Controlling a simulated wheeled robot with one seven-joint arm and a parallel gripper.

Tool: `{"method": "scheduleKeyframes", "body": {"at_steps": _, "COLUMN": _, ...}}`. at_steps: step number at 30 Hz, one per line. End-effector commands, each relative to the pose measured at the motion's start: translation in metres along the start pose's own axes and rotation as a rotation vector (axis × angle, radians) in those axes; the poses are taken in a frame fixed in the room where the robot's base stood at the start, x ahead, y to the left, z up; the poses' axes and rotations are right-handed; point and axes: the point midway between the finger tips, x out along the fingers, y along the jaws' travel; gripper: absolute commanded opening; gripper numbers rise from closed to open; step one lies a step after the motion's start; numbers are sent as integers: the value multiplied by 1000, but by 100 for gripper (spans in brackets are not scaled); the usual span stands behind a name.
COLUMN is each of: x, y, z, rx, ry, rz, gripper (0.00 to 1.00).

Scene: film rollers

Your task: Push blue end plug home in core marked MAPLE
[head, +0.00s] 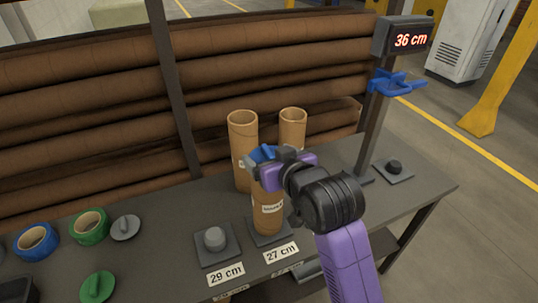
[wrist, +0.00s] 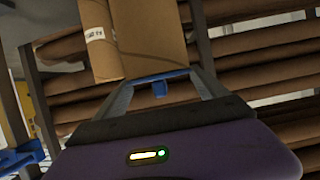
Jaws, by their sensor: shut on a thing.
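My gripper (head: 264,158) is shut on the blue end plug (head: 262,153) at the top of the front cardboard core (head: 266,217). The core stands upright on a dark base by the 27 cm label. Its white label is too small to read surely. My gripper hides the core's rim, so I cannot tell how deep the plug sits. In the wrist view the blue plug (wrist: 160,86) shows between the fingertips. Two open cores, a left one (head: 242,165) and a right one (head: 292,130), stand behind.
A grey peg on a base (head: 215,240) stands left of the core, by the 29 cm label. A blue roll (head: 37,243), green roll (head: 90,225), grey plug (head: 125,228) and green plug (head: 97,288) lie left. A post with a blue bracket (head: 397,83) and 36 cm display stands right.

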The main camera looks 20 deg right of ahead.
Motion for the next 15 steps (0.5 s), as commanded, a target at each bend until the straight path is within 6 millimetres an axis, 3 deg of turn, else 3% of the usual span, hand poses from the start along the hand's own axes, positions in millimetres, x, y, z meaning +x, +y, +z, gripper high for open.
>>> {"method": "scheduleKeyframes", "body": {"at_steps": 7, "x": 0, "y": 0, "z": -2, "rx": 0, "ry": 4, "rz": 0, "gripper": 43}}
{"method": "scheduleKeyframes", "body": {"at_steps": 8, "x": -1, "y": 0, "z": -2, "rx": 0, "ry": 4, "rz": 0, "gripper": 86}}
{"method": "scheduleKeyframes", "body": {"at_steps": 9, "x": -1, "y": 0, "z": -2, "rx": 0, "ry": 4, "rz": 0, "gripper": 94}}
{"method": "scheduleKeyframes", "body": {"at_steps": 10, "x": -1, "y": 0, "z": -2, "rx": 0, "ry": 4, "rz": 0, "gripper": 100}}
{"method": "scheduleKeyframes", "body": {"at_steps": 15, "x": 0, "y": 0, "z": -2, "rx": 0, "ry": 3, "rz": 0, "gripper": 100}}
